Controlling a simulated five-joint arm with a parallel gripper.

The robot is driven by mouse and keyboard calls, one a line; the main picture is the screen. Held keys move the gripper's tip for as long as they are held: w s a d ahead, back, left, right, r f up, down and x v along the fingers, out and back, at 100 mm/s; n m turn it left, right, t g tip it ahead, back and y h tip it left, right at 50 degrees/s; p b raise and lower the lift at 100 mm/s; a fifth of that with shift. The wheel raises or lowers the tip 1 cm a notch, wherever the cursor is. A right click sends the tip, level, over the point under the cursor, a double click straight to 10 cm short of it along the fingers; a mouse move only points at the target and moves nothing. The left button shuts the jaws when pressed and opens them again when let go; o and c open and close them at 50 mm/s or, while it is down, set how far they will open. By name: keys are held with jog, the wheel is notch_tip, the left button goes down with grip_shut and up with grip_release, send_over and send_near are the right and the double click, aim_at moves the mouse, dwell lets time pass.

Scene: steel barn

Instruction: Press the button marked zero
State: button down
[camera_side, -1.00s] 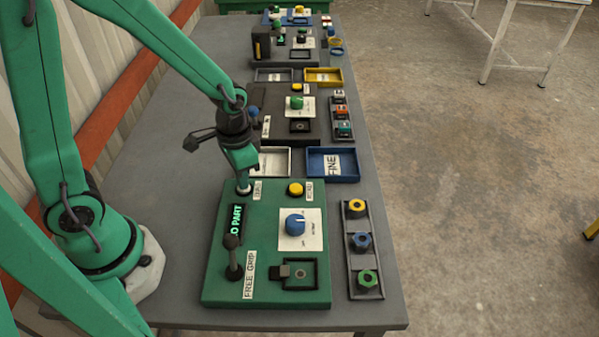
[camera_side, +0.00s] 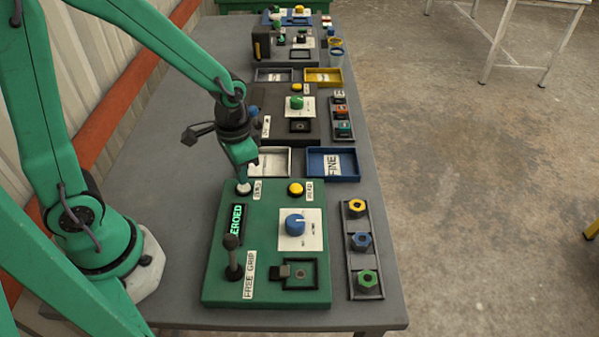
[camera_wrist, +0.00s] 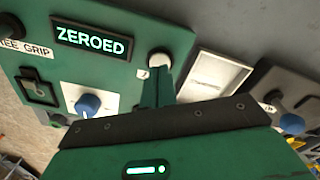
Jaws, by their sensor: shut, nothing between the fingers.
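The white button (camera_side: 243,188) sits at the far left corner of the green panel (camera_side: 270,265), beside a small label (camera_side: 257,190) that appears to read ZERO. The button also shows in the wrist view (camera_wrist: 160,60). The panel's display (camera_side: 236,219) reads ZEROED in green, clearest in the wrist view (camera_wrist: 92,40). My gripper (camera_side: 242,178) is shut and empty, pointing down just over the white button. In the wrist view its fingertips (camera_wrist: 159,76) lie close to the button; I cannot tell whether they touch it.
A yellow button (camera_side: 296,189), a blue knob (camera_side: 295,225) and a black lever (camera_side: 232,256) stand on the same panel. A rack (camera_side: 349,280) of coloured nuts lies to the right. A white tray (camera_side: 288,165) and a blue tray (camera_side: 350,177) lie behind the panel.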

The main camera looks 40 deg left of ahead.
jog(key=shift+r, duration=2.85)
notch_tip(320, 180, up, 12)
jog(key=f+n+t, duration=0.1)
jog(key=n+t, duration=0.2)
jog(key=t, duration=0.2)
send_over(244, 186)
jog(key=s+a, duration=0.3)
jog(key=s, duration=0.3)
jog(key=shift+s+r+t, duration=0.3)
jog(key=shift+s+r, duration=0.35)
jog(key=shift+r, duration=0.25)
